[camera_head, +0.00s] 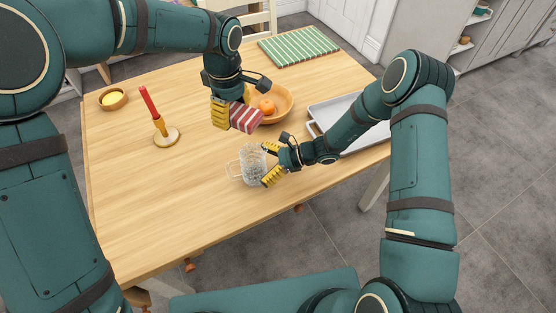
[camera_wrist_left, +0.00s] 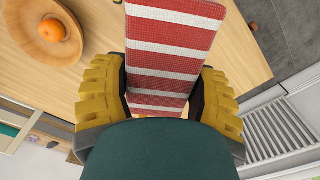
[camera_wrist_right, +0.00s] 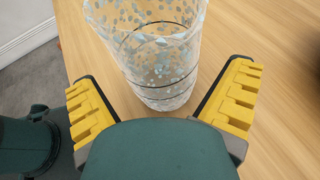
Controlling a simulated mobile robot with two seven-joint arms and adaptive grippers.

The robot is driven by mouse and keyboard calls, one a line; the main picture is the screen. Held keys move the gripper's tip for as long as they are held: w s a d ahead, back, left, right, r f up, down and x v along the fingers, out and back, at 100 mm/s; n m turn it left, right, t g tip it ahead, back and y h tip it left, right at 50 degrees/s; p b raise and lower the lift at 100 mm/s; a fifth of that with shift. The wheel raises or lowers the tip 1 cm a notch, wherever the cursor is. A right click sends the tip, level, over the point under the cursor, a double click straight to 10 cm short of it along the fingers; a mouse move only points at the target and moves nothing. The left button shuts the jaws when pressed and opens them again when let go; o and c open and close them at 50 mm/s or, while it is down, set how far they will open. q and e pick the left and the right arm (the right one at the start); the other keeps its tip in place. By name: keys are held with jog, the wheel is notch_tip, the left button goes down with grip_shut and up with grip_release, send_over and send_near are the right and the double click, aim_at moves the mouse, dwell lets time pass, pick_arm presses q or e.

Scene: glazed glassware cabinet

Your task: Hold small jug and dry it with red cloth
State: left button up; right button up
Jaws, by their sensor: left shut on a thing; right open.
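The small jug (camera_head: 253,165) is clear patterned glass with a handle on its left, upright on the wooden table. My right gripper (camera_head: 270,164) is open at the jug's right side, its yellow fingers to either side of it. In the right wrist view the jug (camera_wrist_right: 160,50) stands between and beyond the open fingertips (camera_wrist_right: 165,90). The red cloth (camera_head: 246,119), red with white stripes, is in my left gripper (camera_head: 232,112), held above the table behind the jug. In the left wrist view the cloth (camera_wrist_left: 170,50) is pinched between the yellow fingers (camera_wrist_left: 165,90).
A wooden bowl (camera_head: 286,101) with an orange (camera_head: 267,107) stands behind the cloth. A grey tray (camera_head: 350,145) lies at the right, partly behind my right arm. A green striped mat (camera_head: 299,46) lies at the back. The table's front left is clear.

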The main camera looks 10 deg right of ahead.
jog(key=shift+x, duration=1.45)
jog(key=c, duration=1.2)
